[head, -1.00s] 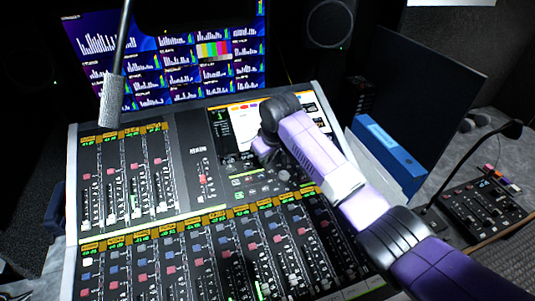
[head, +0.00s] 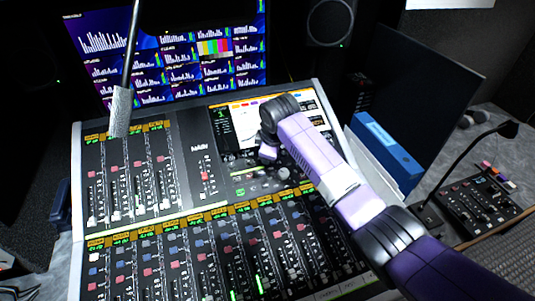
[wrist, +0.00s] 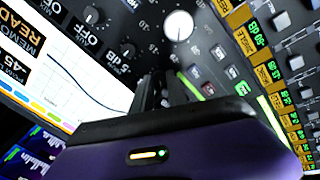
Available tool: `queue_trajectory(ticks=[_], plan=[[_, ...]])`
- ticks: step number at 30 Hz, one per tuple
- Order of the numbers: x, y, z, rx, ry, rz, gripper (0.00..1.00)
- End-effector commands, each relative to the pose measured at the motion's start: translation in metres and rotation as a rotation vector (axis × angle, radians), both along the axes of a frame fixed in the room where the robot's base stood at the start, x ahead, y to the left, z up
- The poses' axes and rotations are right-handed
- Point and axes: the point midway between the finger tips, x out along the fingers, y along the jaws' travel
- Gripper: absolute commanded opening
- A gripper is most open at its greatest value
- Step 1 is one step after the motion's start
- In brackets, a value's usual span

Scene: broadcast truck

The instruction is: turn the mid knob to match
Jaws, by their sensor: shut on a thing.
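My gripper (head: 268,152) reaches down to the mixing console's control panel, just below its screen. In the wrist view, its dark fingers (wrist: 168,92) are close together against the panel, shut on a small knob that they hide. I cannot read that knob's label or pointer. A larger pale knob (wrist: 178,26) with a short mark stands free just beyond the fingers; it also shows in the head view (head: 283,173). Two dark knobs, one (wrist: 90,14) near the screen and one (wrist: 128,50) closer to the fingers, are untouched.
The console's screen (wrist: 75,65) lies beside the gripper, with lit buttons (wrist: 222,73) on the other side. Fader rows fill the console's front. A microphone (head: 120,112) hangs at left. A blue binder (head: 385,150) and small control box (head: 480,205) are at right.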

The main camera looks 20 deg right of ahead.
Motion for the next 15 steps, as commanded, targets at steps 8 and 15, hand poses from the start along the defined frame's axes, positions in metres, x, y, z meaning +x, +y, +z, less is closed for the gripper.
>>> queue_trajectory(ticks=[8,15], plan=[[0.0011,0.0015,0.0017,-0.005,-0.004,0.017,0.00],[0.0011,0.0017,0.0017,-0.004,-0.005,0.017,0.21]])
